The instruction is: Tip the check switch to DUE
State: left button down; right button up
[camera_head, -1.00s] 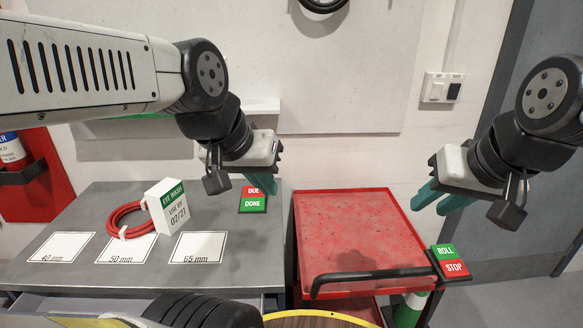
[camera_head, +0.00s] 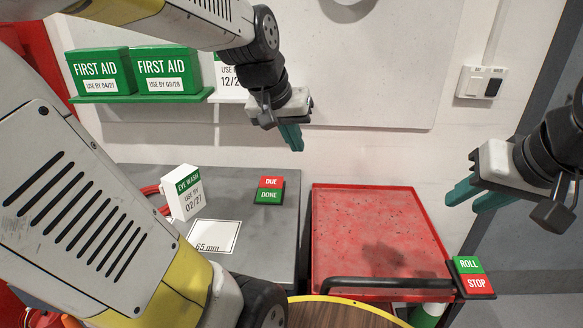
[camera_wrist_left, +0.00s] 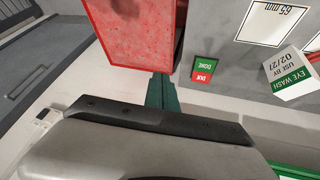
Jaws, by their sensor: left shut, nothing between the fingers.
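The check switch (camera_head: 269,190) lies on the grey table, with a red DUE half at the far side and a green DONE half nearer. I cannot tell which half is tipped down. It also shows in the left wrist view (camera_wrist_left: 204,68), clear of the fingers. My left gripper (camera_head: 291,137) is shut and empty, in front of the wall, above and slightly right of the switch in the head view. Its teal fingers also show in the left wrist view (camera_wrist_left: 161,92). My right gripper (camera_head: 478,198) is open and empty at the right, its teal fingers apart.
The grey table (camera_head: 262,238) also holds an eye wash box (camera_head: 182,192). Green first aid boxes (camera_head: 168,72) stand on a wall shelf. A red cart (camera_head: 370,235) stands right of the table, with a ROLL/STOP switch (camera_head: 472,277) at its corner. A wall switch (camera_head: 482,82) is behind.

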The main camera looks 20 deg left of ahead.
pick_arm(q)
jog(key=w+a+f+n+y, duration=0.1)
jog(key=w+a+f, duration=0.15)
jog(key=w, duration=0.35)
jog(key=w+a+f, duration=0.2)
jog(key=w+a, duration=0.2)
jog(key=w, duration=0.1)
jog(key=n+g+y, duration=0.1)
jog(key=g+y, duration=0.1)
send_over(273, 180)
jog(key=s+d, duration=0.1)
jog(key=s, duration=0.4)
notch_tip(273, 180, down, 10)
jog(key=shift+s+d+f, duration=0.1)
jog(key=shift+d+f, duration=0.05)
jog(key=shift+d, duration=0.05)
jog(key=x, duration=1.4)
jog(key=shift+s+d, duration=0.2)
jog(key=shift+s, duration=0.1)
jog(key=shift+f, duration=0.1)
